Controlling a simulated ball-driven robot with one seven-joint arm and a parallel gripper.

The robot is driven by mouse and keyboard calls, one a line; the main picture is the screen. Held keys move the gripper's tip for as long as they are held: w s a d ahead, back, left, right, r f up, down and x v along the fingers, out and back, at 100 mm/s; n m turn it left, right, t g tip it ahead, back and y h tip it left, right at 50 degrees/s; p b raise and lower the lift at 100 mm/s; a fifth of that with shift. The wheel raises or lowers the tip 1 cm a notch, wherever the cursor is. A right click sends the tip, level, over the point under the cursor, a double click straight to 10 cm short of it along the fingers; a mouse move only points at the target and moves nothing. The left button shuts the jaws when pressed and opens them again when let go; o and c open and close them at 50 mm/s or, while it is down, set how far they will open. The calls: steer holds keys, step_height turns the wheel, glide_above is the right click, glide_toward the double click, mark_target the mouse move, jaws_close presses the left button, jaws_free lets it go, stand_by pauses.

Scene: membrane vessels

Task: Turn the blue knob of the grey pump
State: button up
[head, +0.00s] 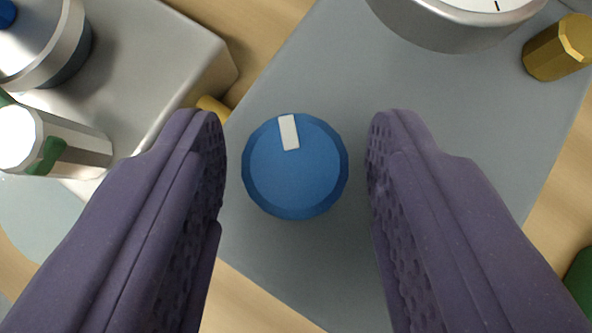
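The blue knob (296,180) is round with a faceted edge and a white mark near its top, tilted slightly left of straight up. It sits on the flat top of the grey pump (330,60). My gripper (296,150) is open, with one purple finger on each side of the knob. A narrow gap shows between the knob and each finger, the right gap a little wider. Nothing is held. How deep the fingertips are relative to the knob is hard to tell.
A round metal gauge (445,28) and a brass fitting (556,48) are on the pump beyond the right finger. A light grey box (150,50) with metal cylinders stands at left. A green object (580,280) shows at the right edge. Wooden table (245,25) shows between.

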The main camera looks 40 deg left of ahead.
steer(key=shift+o, duration=0.5)
steer(key=shift+r, duration=0.1)
steer(key=p+v, duration=0.1)
steer(key=v, duration=0.6)
steer(key=shift+s+d, duration=0.2)
steer(key=shift+r, duration=0.15)
